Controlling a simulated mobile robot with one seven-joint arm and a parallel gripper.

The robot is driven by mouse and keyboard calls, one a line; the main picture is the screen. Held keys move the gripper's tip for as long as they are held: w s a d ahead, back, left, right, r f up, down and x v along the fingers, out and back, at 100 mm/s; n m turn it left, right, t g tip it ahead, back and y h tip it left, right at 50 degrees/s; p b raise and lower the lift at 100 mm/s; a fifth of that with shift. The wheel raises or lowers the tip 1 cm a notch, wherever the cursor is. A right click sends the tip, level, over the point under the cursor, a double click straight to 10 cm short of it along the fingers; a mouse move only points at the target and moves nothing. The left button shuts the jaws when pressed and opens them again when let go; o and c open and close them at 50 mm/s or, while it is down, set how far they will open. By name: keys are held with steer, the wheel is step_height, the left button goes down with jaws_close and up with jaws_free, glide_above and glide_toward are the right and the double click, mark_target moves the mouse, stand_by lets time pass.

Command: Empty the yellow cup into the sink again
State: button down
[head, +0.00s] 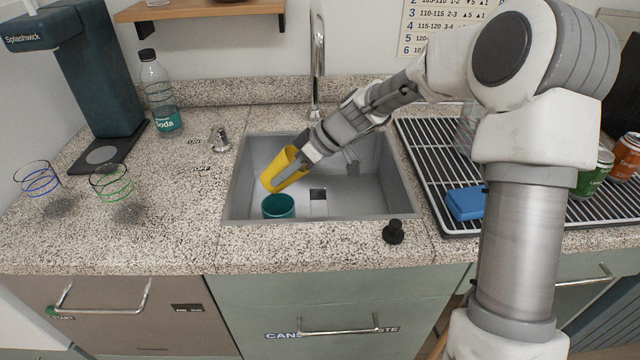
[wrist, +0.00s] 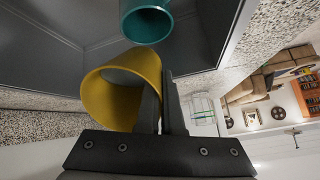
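The yellow cup (head: 276,172) is in my gripper (head: 300,163), tilted, over the left part of the sink (head: 372,190). The wrist view shows the yellow cup (wrist: 105,95) with its wall between the two fingers of my gripper (wrist: 165,92), which are closed on it. Part of its inside shows there; I see no liquid in it or falling from it. A teal cup (head: 279,206) is in the sink near its front edge, just below the yellow cup. It also shows in the wrist view (wrist: 146,22).
A dish rack (head: 425,160) with a blue sponge (head: 464,203) and cans is right of the sink. A black stopper (head: 393,232) stands at its front right. The faucet (head: 317,60) rises behind. Two glasses (head: 112,185) and a soda bottle (head: 160,95) stand left.

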mark_target(289, 162)
steer(key=shift+r+y, duration=0.25)
steer(key=shift+y, duration=0.15)
steer(key=shift+d+r, duration=0.1)
steer(key=shift+d+r+y, duration=0.2)
steer(key=shift+r+y, duration=0.3)
steer(key=shift+y, duration=0.6)
steer(key=shift+d+r+y, duration=0.2)
steer(key=shift+r+y, duration=0.25)
steer(key=shift+y, duration=0.65)
steer(key=shift+d+r+y+b, duration=0.35)
steer(key=shift+d+y+b, duration=0.55)
steer(key=shift+b, duration=0.9)
steer(key=shift+d+r+m+y+b, duration=0.25)
steer(key=shift+y+b, duration=0.35)
steer(key=shift+b, duration=0.5)
steer(key=shift+t+b, duration=0.3)
steer(key=shift+b, duration=0.1)
